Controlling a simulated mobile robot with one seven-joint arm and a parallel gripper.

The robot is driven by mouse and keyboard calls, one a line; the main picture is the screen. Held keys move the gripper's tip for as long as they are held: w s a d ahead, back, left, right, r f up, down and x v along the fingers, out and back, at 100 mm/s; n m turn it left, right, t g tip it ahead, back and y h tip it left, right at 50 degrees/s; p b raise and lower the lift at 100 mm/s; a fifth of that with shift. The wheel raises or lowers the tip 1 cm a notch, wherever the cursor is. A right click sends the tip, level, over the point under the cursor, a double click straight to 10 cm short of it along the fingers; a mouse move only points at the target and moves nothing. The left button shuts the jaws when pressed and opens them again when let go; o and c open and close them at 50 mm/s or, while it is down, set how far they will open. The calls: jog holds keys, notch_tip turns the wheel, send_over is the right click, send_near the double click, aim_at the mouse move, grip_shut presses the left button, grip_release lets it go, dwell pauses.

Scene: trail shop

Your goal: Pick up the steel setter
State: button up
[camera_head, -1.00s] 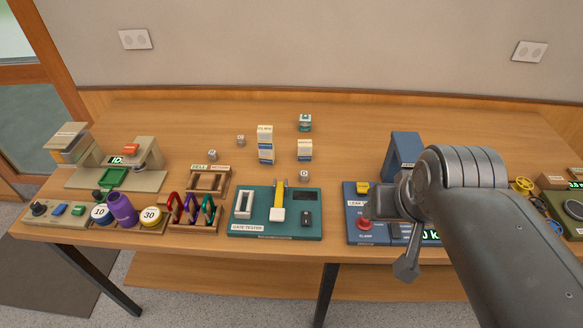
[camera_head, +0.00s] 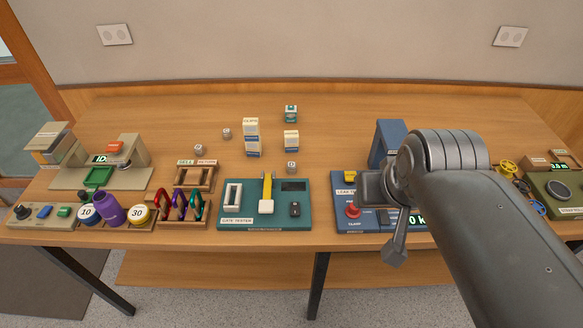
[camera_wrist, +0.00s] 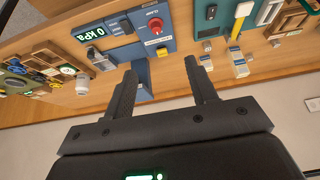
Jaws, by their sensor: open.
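I cannot tell for certain which item is the steel setter. A small grey metallic piece (camera_wrist: 103,61) lies beside the blue leak tester in the wrist view and may be it, but it is too small to be sure. My gripper (camera_wrist: 160,68) is open, with two dark fingers apart and nothing between them. The blue leak tester (camera_head: 352,223), with a red knob and yellow block, is at the right of the head view. It also shows beyond my fingers in the wrist view (camera_wrist: 140,45). My arm hides part of it in the head view.
A teal gate tester (camera_head: 225,212) stands at the middle front of the wooden bench (camera_head: 340,105). Racked coloured carabiners (camera_head: 182,207) and a purple cylinder (camera_head: 110,208) are to its left. Small boxes (camera_head: 252,145) and cubes stand behind it. The back right of the bench is clear.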

jog(key=w+a+r+g, duration=0.1)
jog(key=w+a, duration=0.1)
jog(key=w, duration=0.5)
jog(key=m+g, duration=0.2)
jog(key=g, duration=0.3)
send_over(292, 164)
notch_tip(292, 164, down, 13)
notch_tip(292, 164, down, 11)
jog(key=shift+r, duration=0.1)
jog(key=c, duration=1.1)
